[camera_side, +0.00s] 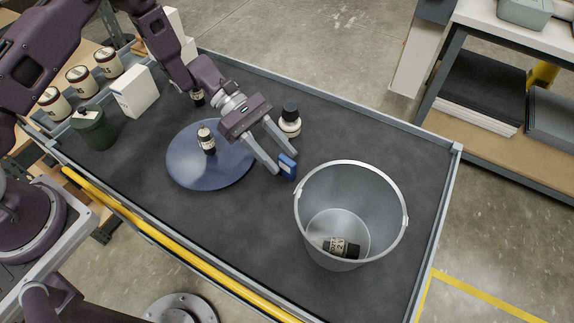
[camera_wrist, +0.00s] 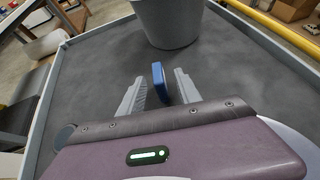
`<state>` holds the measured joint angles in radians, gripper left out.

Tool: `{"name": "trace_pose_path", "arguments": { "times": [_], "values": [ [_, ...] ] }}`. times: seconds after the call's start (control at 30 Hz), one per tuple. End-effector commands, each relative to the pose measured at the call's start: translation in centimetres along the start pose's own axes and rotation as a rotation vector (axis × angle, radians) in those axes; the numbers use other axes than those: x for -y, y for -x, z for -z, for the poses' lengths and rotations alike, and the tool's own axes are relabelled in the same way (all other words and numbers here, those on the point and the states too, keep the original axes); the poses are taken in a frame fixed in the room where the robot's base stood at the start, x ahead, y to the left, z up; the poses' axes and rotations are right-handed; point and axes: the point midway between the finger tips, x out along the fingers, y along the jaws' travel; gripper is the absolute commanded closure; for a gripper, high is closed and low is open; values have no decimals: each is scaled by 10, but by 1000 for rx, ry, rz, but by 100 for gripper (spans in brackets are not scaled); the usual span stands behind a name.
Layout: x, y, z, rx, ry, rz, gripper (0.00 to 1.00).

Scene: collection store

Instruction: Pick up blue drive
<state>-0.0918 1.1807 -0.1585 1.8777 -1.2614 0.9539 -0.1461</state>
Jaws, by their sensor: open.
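The blue drive (camera_side: 287,167) is a small blue block standing on the dark tray surface, left of the grey bucket. My gripper (camera_side: 287,162) is low over the tray with its two fingers apart. In the side view the drive is at the fingertips. In the wrist view the drive (camera_wrist: 159,82) stands between the ends of the open fingers (camera_wrist: 160,88), with gaps visible on both sides near the tips. It is not clear whether either finger touches it.
A grey bucket (camera_side: 301,205) stands to the right with a dark labelled bottle (camera_side: 341,247) inside. A blue round plate (camera_side: 190,170) carries a small bottle (camera_side: 207,140). A black-capped jar (camera_side: 290,121) stands behind my fingers. A raised rim (camera_side: 438,223) edges the tray.

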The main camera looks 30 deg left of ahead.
Motion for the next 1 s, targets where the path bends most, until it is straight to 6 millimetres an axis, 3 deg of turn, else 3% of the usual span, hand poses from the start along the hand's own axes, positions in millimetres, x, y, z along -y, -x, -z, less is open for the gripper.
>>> {"name": "trace_pose_path", "arguments": {
  "times": [0.13,0.4,0.6,1.0],
  "values": [
    [-1,-25,-1,0,-1,2,60],
    [-2,-29,-1,-1,-2,1,62],
    [-2,-29,-1,-1,-2,1,100],
    [-2,-26,-7,-1,-4,0,100]
  ]
}}
